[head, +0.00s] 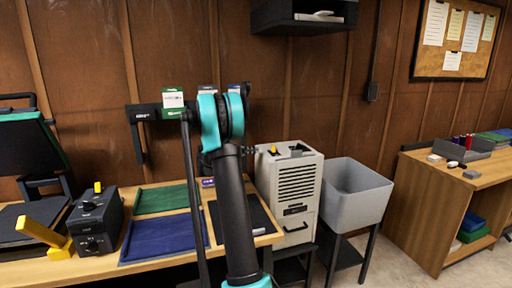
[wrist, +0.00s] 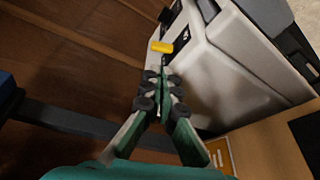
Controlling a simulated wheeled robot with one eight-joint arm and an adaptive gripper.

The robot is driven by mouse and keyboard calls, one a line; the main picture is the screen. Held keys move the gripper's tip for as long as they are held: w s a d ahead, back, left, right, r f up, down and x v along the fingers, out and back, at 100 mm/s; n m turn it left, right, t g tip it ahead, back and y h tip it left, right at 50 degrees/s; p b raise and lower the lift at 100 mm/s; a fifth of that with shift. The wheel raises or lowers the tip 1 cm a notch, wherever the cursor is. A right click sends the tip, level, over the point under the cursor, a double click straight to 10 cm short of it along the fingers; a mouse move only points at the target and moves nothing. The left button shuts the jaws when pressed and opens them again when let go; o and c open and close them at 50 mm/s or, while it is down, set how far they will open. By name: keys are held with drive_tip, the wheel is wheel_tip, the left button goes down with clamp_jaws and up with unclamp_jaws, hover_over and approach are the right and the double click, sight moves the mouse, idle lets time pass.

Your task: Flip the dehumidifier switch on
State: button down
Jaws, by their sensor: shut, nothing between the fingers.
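The dehumidifier (head: 297,190) is a white box with a slatted front, standing on a dark stand right of the workbench. A small yellow switch (head: 273,149) sits on its top at the left. In the wrist view the yellow switch (wrist: 161,47) stands on a dark base at the edge of the white housing (wrist: 235,45). My gripper (wrist: 163,70) is shut and empty, its fingertips pointing at the switch and appearing just short of it. Whether they touch is hard to tell. In the head view my arm hides most of the gripper. The switch's on or off position is unclear.
A grey bin (head: 355,195) stands close to the dehumidifier's right. The workbench holds green (head: 162,199) and blue (head: 165,237) cloths, a black control box (head: 95,222) with a yellow knob, and a heat press (head: 30,160). A black shelf (head: 303,17) hangs above.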

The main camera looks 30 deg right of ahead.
sight(268, 153)
drive_tip(key=shift+w+r+h, duration=0.15)
drive_tip(key=shift+w+h, duration=0.15)
drive_tip(key=shift+w, duration=0.55)
drive_tip(key=d, duration=0.6)
drive_tip(key=d+f, duration=0.1)
drive_tip(key=d, duration=0.3)
drive_tip(key=shift+w, duration=0.4)
drive_tip(key=shift+s+a+m, duration=0.1)
drive_tip(key=shift+s+m, duration=0.1)
drive_tip(key=shift+m, duration=0.3)
drive_tip(key=m, duration=0.1)
drive_tip(key=s+m+h, duration=0.1)
drive_tip(key=m, duration=0.2)
drive_tip(key=shift+s+a+r+t+h, duration=0.15)
drive_tip(key=shift+r+t+h, duration=0.15)
drive_tip(key=shift+r, duration=0.05)
